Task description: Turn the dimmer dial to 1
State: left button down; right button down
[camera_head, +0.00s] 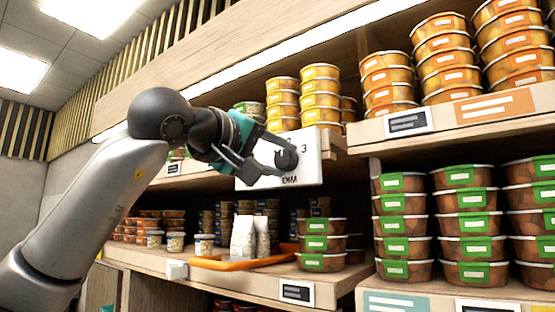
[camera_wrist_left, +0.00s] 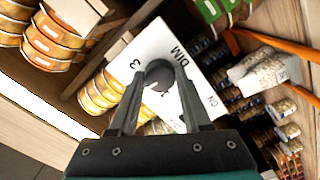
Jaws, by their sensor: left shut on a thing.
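The dimmer panel (camera_head: 309,165) is a white plate with dark print, mounted at the shelf front in the head view. A "3" and "DIM" can be read on it. The dimmer dial (camera_head: 290,160) is a dark grey round knob. My left gripper (camera_head: 281,160) is shut on it, with a finger at either side. In the left wrist view the dial (camera_wrist_left: 160,72) sits between the fingertips, and the panel (camera_wrist_left: 160,42) shows "3", "1", "DIM" and "ON". The fingers hide part of the panel. Which number the dial points at cannot be told. My right gripper is not in view.
Green-labelled tubs (camera_head: 320,243) and an orange tray (camera_head: 240,263) with white bags (camera_head: 243,237) sit on the shelf below. The aisle side before the panel looks clear.

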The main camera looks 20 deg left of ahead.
pick_arm(q)
jog(key=n+b, duration=0.1)
jog(key=n, duration=0.5)
jog(key=shift+n, duration=0.3)
jog(key=n+b, duration=0.1)
jog(key=n, duration=0.5)
jog(key=shift+b, duration=0.3)
jog(key=shift+n, duration=0.3)
jog(key=shift+c, duration=1.8)
grip_release()
jog(key=shift+r, duration=0.1)
